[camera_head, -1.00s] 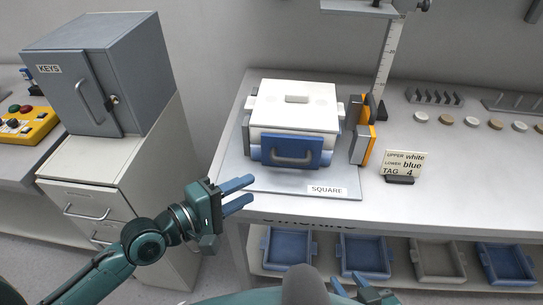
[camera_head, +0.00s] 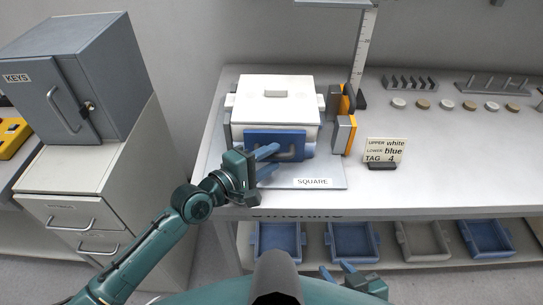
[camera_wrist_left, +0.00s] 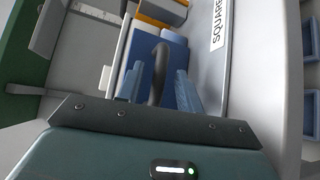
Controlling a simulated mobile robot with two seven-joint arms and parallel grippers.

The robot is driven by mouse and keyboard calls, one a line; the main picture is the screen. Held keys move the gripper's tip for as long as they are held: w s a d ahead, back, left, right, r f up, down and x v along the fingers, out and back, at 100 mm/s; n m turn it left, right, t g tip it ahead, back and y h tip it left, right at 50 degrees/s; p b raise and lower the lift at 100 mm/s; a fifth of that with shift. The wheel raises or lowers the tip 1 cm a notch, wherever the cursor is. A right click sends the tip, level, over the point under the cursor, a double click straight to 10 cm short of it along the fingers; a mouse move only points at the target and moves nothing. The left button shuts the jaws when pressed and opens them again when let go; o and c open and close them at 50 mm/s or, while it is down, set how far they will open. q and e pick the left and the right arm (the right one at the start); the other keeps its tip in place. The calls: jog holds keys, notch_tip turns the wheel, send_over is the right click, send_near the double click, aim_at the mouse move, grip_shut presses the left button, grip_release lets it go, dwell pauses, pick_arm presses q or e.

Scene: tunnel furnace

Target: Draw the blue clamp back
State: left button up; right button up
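The blue clamp (camera_head: 262,140) is a blue plate with a grey bar handle, on the front of a white stacked box (camera_head: 277,100). Its handle (camera_wrist_left: 159,72) stands out towards me in the left wrist view. My left gripper (camera_head: 274,160) is in front of the clamp with its blue fingers apart. In the left wrist view the handle lies between the two open fingers, with a gap visible on each side. The fingers hide part of the handle in the head view. My right gripper (camera_head: 338,272) is low at the bottom edge, fingers apart and empty.
An orange-and-grey clamp (camera_head: 344,134) stands right of the box. A tag stand (camera_head: 383,152) reads upper white, lower blue. A SQUARE label (camera_head: 312,182) lies on the front plate. Trays (camera_head: 354,243) sit on the shelf below. A keys cabinet (camera_head: 75,85) is at left.

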pick_arm(q)
jog(key=shift+w+d, duration=0.35)
grip_shut()
dwell(0.5)
